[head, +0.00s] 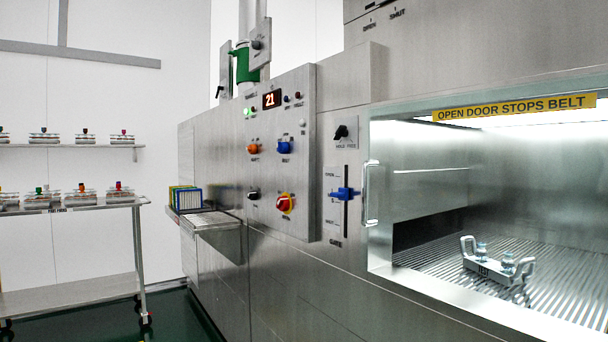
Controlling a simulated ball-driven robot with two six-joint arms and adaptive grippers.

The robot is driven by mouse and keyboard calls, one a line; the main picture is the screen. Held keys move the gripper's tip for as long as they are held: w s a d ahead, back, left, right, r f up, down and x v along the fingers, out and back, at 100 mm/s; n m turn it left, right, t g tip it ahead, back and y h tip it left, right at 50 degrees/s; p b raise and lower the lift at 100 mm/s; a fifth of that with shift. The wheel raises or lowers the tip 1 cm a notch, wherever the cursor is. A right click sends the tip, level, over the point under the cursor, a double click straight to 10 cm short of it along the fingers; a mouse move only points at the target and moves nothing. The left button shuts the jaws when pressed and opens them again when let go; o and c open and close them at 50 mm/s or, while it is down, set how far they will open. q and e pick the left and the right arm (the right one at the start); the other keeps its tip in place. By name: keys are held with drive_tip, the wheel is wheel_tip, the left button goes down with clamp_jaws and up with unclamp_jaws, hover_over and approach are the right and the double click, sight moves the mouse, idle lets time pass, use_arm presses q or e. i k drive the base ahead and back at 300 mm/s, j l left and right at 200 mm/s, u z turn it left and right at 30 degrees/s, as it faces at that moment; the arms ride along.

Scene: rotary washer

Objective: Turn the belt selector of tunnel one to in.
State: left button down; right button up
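The steel control panel (306,130) of the washer faces me at the middle, with a red lit display (271,99) reading 21. On it are an orange knob (253,149), a blue knob (284,147), a small dark knob (253,194) and a red knob on a yellow ring (285,203). A black knob (341,132) marked HOLD and FREE sits to the right, above a blue handle (345,194) on a vertical slot. Neither gripper is in view.
The lit tunnel opening at right has a door handle (371,194) and a ribbed belt (560,294) bearing a handled carrier (490,268). A small shelf (212,222) juts out below the panel's left. A cart (75,290) stands left; green floor (165,318) lies between.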

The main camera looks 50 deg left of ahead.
sight(282, 147)
drive_tip(key=u, duration=1.75)
